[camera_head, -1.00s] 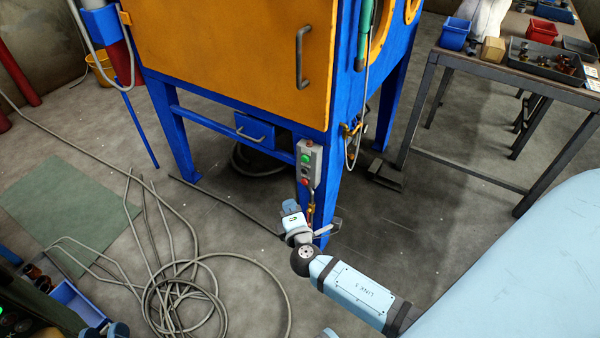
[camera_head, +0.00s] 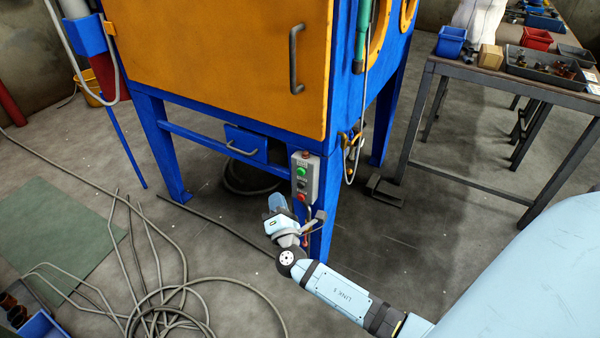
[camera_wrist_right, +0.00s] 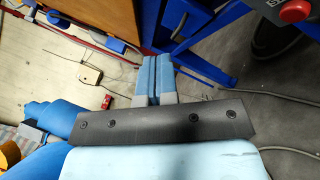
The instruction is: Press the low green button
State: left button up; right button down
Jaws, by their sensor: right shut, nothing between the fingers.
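The grey control box (camera_head: 305,177) is fixed to the front blue leg of the cabinet. It carries a green button (camera_head: 300,171) at its upper part and a red button (camera_head: 301,197) near its bottom. My right gripper (camera_head: 277,203) is just left of the box in the head view, apart from the green button. In the right wrist view my right gripper's blue fingers (camera_wrist_right: 157,78) are shut together and empty. The red button (camera_wrist_right: 294,10) shows there at the top right; the green one is out of that frame. My left gripper is not in view.
The orange-and-blue cabinet (camera_head: 215,60) stands above the box, with a vertical door handle (camera_head: 296,60). Loose cables (camera_head: 160,300) lie on the floor at lower left. A workbench (camera_head: 500,90) with bins stands at right.

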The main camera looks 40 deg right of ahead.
aim_at(294, 181)
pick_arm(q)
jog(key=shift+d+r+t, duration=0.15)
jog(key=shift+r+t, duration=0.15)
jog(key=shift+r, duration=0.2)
pick_arm(e)
jog(key=w+d, duration=0.3)
jog(key=d, duration=0.4)
jog(key=shift+d, duration=0.15)
pick_arm(q)
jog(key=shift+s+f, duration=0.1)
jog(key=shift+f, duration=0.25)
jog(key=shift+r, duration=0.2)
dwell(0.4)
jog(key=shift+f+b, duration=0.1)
jog(key=shift+b, duration=0.2)
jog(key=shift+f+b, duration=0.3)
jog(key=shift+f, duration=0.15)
pick_arm(e)
jog(key=shift+w+d, duration=0.2)
jog(key=shift+d, duration=0.2)
